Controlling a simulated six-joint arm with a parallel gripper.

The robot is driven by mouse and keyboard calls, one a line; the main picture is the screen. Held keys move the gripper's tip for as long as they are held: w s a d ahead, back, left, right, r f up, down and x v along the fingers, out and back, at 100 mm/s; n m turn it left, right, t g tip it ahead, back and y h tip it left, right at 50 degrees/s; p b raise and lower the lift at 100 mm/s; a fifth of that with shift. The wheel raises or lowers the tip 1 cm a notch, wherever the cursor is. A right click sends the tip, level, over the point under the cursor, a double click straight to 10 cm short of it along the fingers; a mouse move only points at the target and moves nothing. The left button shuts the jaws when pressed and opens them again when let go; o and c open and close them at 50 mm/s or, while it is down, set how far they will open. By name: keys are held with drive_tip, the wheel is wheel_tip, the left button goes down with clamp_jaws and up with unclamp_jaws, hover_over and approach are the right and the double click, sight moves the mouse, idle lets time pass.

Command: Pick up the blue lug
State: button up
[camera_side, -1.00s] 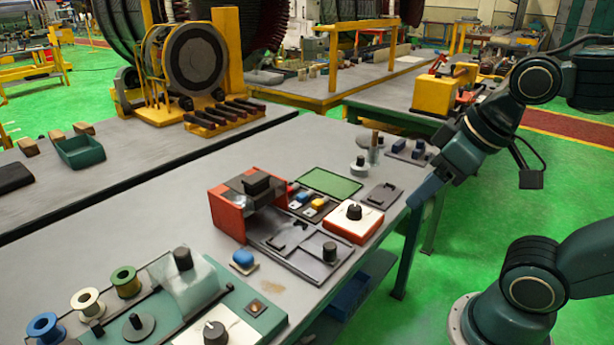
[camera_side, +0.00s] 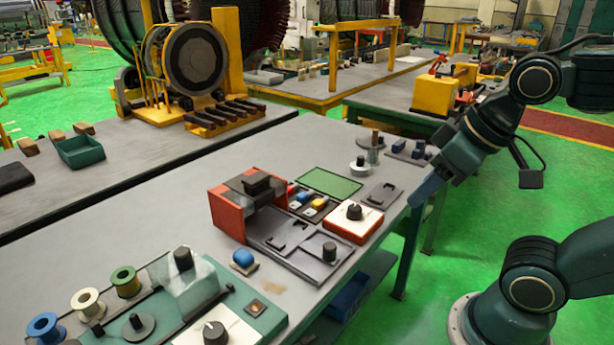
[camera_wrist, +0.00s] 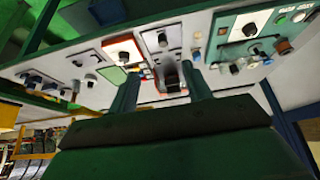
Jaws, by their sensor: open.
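A small blue lug (camera_side: 303,197) sits in a dark tray (camera_side: 329,212) between a red lug (camera_side: 292,189) and a yellow lug (camera_side: 317,204), on the grey bench. A separate rounded blue piece (camera_side: 243,258) sits on a small tan base, left of the tray. My gripper (camera_side: 428,190) is beyond the bench's right edge in the side view, well apart from the lugs. In the wrist view my gripper (camera_wrist: 160,88) shows two green fingers spread apart with nothing between them. The lugs are too small to make out clearly there.
A red-sided fixture (camera_side: 228,214) stands left of the tray. A red-edged box with a black knob (camera_side: 353,218) is at its right. A green mat (camera_side: 328,181) lies behind. Spools and a green panel (camera_side: 265,318) fill the front left.

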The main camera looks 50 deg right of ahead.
drive_tip(key=shift+w+r, duration=0.1)
drive_tip(key=w+d+r+m+g, duration=0.1)
drive_tip(key=w+r+m, duration=0.15)
drive_tip(key=w, duration=0.35)
drive_tip(key=w+d+r+m+g, duration=0.1)
drive_tip(key=w+r+m, duration=0.15)
drive_tip(key=w, duration=0.35)
drive_tip(key=m+g, duration=0.4)
drive_tip(key=m, duration=1)
hover_over(303, 194)
wheel_tip(303, 194, down, 15)
drive_tip(key=shift+a+f, duration=0.1)
drive_tip(key=shift+f, duration=4.4)
drive_tip(key=shift+f, duration=0.1)
